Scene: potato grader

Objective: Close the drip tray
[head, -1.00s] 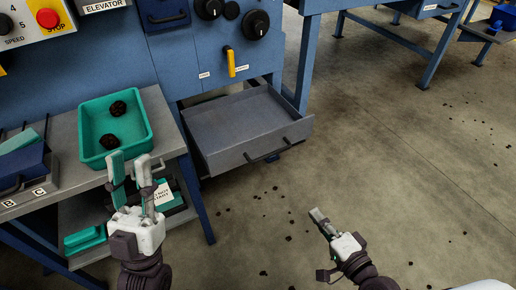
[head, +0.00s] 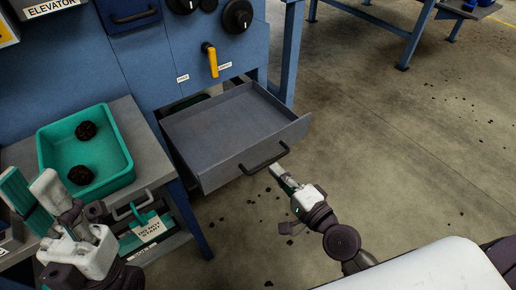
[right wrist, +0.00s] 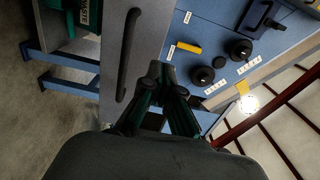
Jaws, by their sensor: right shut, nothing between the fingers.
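The drip tray (head: 205,128) is a grey drawer standing pulled out from the blue machine, empty inside. Its dark bar handle (head: 264,159) is on the front panel; the handle also shows upright in the right wrist view (right wrist: 127,55). My right gripper (head: 274,169) is shut and empty, its tips just below and in front of the handle in the head view. In the right wrist view its fingers (right wrist: 161,76) are together to the right of the handle; contact cannot be told. My left gripper (head: 32,184) is open and empty beside the green bin, away from the tray.
A green bin (head: 127,165) with two dark lumps stands on the grey side table. A yellow-handled valve (head: 212,62) is above the tray. The floor in front has scattered dirt and is otherwise clear.

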